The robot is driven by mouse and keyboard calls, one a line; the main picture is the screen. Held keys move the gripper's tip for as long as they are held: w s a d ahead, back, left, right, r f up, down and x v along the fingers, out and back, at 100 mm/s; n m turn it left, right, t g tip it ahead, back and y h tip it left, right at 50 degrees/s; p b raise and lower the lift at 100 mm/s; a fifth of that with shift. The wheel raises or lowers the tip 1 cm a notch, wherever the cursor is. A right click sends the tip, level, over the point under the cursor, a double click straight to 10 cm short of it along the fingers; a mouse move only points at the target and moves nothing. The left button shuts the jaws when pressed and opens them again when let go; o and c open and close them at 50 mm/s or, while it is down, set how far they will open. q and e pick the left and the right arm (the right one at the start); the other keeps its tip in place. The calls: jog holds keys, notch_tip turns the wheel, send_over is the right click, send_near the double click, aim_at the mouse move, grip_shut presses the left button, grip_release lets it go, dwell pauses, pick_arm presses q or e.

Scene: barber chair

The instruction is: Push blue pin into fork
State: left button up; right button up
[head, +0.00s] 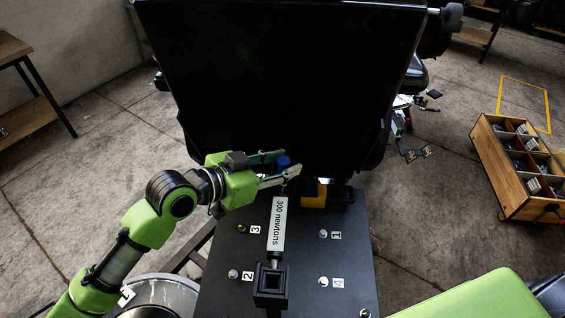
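The blue pin (284,161) shows as a small blue top near the lower edge of the black chair back. My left gripper (287,163) reaches in from the left, with one finger on the far side of the pin and one on the near side. Its fingers are apart; I cannot tell whether either touches the pin. A grey cylinder labelled "300 newtons" (278,224) runs from below the gripper to a black bracket (271,285). The fork around the pin is mostly hidden by the gripper's near finger. My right gripper is not in view.
The black plate (342,262) bears several numbered bolts. A yellow block (314,194) sits right of the cylinder's top. The big black chair back (280,75) blocks the far side. A wooden crate (515,168) stands on the floor at right.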

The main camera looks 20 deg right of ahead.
pick_arm(q)
jog(key=shift+s+a+f, duration=0.1)
jog(key=shift+s+f, duration=0.05)
jog(key=shift+f, duration=0.2)
jog(key=shift+a+r, duration=0.1)
jog(key=shift+a, duration=0.15)
jog(key=r+v, duration=0.1)
jog(key=v, duration=1)
